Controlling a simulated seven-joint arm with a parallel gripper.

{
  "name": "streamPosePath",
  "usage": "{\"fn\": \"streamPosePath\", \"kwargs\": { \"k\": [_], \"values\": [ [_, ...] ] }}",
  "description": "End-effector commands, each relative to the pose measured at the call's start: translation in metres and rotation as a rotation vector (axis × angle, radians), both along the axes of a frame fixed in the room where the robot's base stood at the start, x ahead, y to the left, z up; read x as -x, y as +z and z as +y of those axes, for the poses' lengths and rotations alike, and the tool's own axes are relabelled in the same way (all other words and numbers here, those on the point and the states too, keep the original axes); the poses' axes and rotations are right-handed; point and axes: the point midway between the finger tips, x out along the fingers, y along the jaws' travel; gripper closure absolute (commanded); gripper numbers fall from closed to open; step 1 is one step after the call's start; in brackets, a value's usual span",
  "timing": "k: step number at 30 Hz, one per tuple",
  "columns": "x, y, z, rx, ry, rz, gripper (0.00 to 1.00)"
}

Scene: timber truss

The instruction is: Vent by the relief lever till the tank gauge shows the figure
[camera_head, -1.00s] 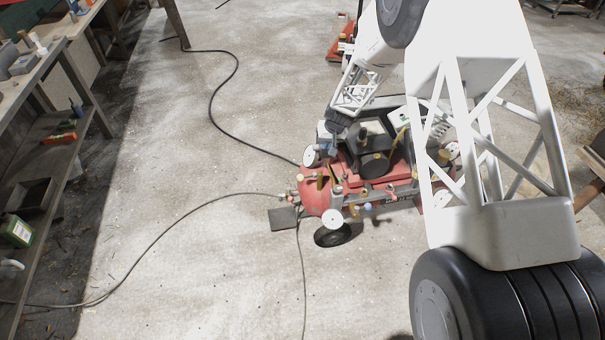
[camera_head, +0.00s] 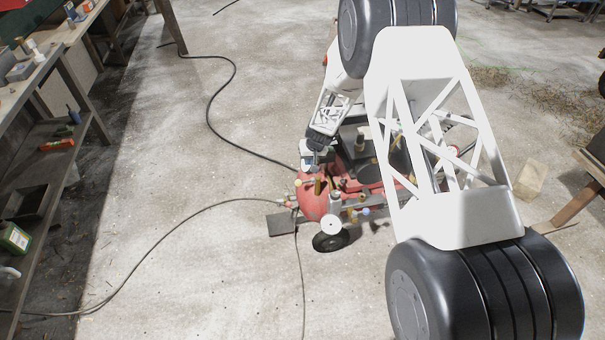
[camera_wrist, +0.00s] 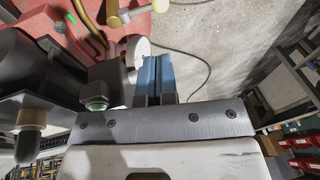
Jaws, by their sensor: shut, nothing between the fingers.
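The red tank (camera_head: 312,205) of a small compressor stands on the floor in the head view. A white round gauge (camera_head: 331,225) faces up at its front; its reading is too small to tell. My gripper (camera_head: 311,160) is above the tank's far left end. In the wrist view its blue fingers (camera_wrist: 154,76) are shut and empty. A white disc, seemingly a gauge (camera_wrist: 137,48), shows just behind them, partly hidden. I cannot tell which fitting is the relief lever.
A black hose (camera_head: 215,110) and a thinner one (camera_head: 160,235) run from the compressor across the floor. A workbench (camera_head: 60,80) stands at the left. A wood block (camera_head: 529,180) lies at the right. My arm hides the compressor's right part.

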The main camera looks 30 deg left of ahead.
Motion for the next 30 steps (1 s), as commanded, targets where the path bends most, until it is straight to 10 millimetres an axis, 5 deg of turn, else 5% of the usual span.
{"fn": "streamPosePath", "kwargs": {
  "k": [8, 30],
  "values": [
    [0.0, -0.012, 0.003, 0.0, 0.0, 0.0, 1.0],
    [0.001, -0.089, 0.025, 0.001, 0.001, 0.001, 1.0]
  ]
}}
